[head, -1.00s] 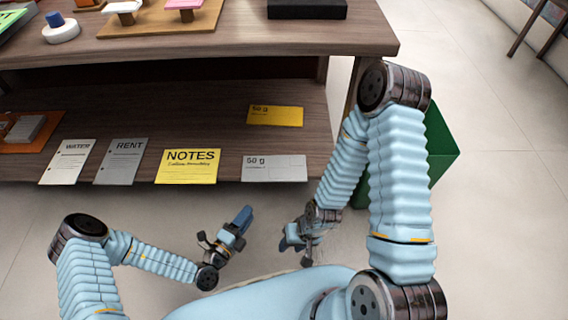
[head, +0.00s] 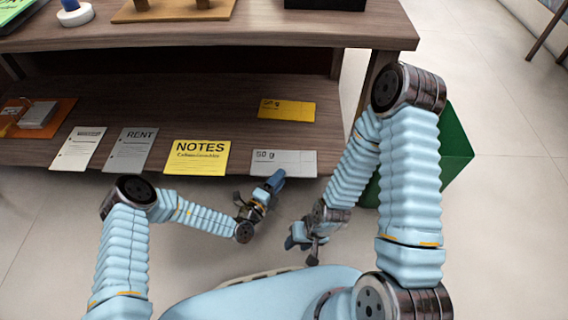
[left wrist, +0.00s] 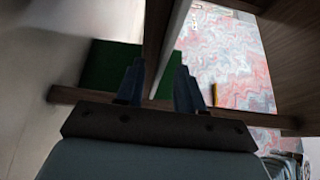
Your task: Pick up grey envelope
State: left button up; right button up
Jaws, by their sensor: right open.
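A light grey envelope marked "50 g" (head: 290,169) lies flat on the lower shelf, at its front edge. My left gripper (head: 272,183) is just in front of this edge, close to the envelope's near side in the picture; I cannot tell if they touch. My right gripper (head: 300,243) is open and empty, lower and to the right, over the floor.
A yellow "50 g" envelope (head: 287,110) lies behind the grey one. A yellow NOTES sheet (head: 196,158), a grey RENT sheet (head: 129,150) and a paler sheet (head: 78,149) lie to the left. The upper desk top (head: 250,28) overhangs the shelf. A green box (head: 455,150) stands right.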

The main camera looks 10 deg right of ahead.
pick_arm(q)
jog(key=shift+c, duration=0.4)
grip_shut()
